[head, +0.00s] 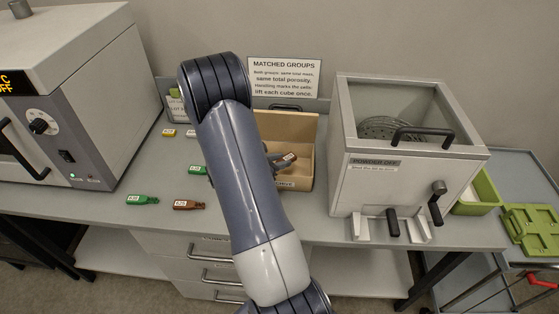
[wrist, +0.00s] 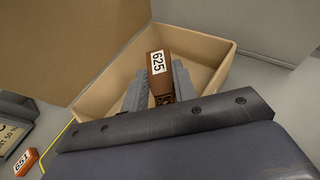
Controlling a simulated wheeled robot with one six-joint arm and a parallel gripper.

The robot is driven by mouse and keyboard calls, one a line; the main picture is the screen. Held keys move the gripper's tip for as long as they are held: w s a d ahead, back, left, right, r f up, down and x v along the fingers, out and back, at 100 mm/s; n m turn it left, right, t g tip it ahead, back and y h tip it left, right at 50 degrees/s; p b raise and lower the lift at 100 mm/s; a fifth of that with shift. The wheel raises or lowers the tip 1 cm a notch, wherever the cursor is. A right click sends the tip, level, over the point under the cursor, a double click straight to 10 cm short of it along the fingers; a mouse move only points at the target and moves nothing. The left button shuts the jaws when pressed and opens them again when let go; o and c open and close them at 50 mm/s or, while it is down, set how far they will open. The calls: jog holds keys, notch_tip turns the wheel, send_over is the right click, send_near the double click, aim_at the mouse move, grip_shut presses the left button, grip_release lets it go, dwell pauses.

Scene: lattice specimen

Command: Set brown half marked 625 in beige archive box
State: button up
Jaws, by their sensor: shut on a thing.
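The brown half marked 625 (wrist: 157,66) is between the two fingers of my gripper (wrist: 158,80) in the wrist view, its white label facing the camera. My gripper is shut on it and holds it over the open beige archive box (wrist: 98,96). I cannot tell whether the half touches the box floor. In the head view the beige archive box (head: 307,125) stands at the back of the bench, partly hidden by my arm. The brown half (head: 287,159) shows at my gripper (head: 278,163) inside the box outline.
A green piece (head: 142,199) and another brown piece (head: 189,205) lie on the bench left of my arm. An orange piece marked 651 (wrist: 26,162) lies outside the box. A grey powder cabinet (head: 405,150) stands right of the box, an oven (head: 70,95) at the left.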

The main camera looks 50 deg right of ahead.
jog(key=shift+f, duration=0.3)
jog(key=o, duration=0.9)
jog(key=shift+o, duration=0.2)
jog(key=shift+r, duration=0.15)
jog(key=shift+r+p, duration=0.5)
jog(key=b+v, duration=0.2)
jog(key=v, duration=1)
jog(key=shift+f, duration=0.35)
